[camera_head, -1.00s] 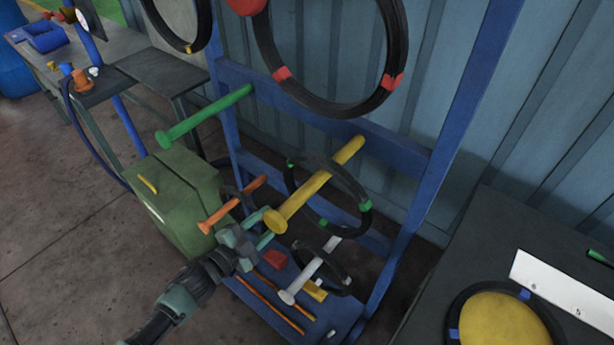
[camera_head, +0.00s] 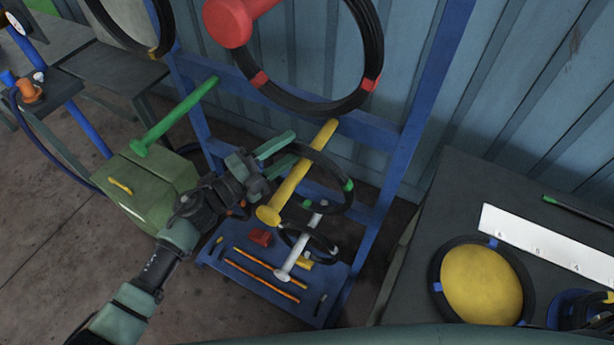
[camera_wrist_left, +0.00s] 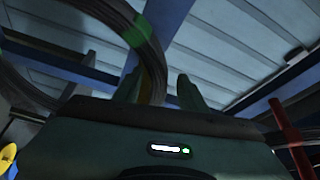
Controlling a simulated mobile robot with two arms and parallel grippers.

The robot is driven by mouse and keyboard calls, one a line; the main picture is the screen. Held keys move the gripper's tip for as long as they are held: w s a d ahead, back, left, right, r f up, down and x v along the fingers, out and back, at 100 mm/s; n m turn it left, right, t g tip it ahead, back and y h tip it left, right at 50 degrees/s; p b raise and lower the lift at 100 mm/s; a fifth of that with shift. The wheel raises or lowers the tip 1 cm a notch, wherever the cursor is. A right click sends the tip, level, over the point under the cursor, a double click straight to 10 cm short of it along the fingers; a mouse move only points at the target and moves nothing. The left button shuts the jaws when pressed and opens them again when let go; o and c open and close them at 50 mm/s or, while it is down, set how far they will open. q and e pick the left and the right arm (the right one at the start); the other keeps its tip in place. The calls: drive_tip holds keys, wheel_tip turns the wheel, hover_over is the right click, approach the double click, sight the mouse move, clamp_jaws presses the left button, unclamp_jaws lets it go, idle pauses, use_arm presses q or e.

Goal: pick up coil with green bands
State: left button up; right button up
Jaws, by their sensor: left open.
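The coil with green bands (camera_head: 341,171) is a dark ring hanging around the yellow peg (camera_head: 297,172) of the blue rack. My left gripper (camera_head: 295,145) is open at the coil's upper left edge, just left of the peg, and its fingers hide part of that edge. In the left wrist view the coil (camera_wrist_left: 154,62) curves down from the upper left, and its lower end shows between the two open fingertips (camera_wrist_left: 159,86). I cannot tell whether they touch it. My right gripper is not in view.
A coil with red bands (camera_head: 321,108) hangs above, by a red peg (camera_head: 229,22). A white peg (camera_head: 301,243) with a smaller coil is below. A green peg (camera_head: 176,116) and a green box (camera_head: 150,190) are left. A dark table (camera_head: 455,185) stands right.

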use_arm(q)
drive_tip(key=shift+w+d, duration=0.1)
drive_tip(key=shift+d, duration=0.25)
drive_tip(key=shift+a, duration=0.1)
clamp_jaws()
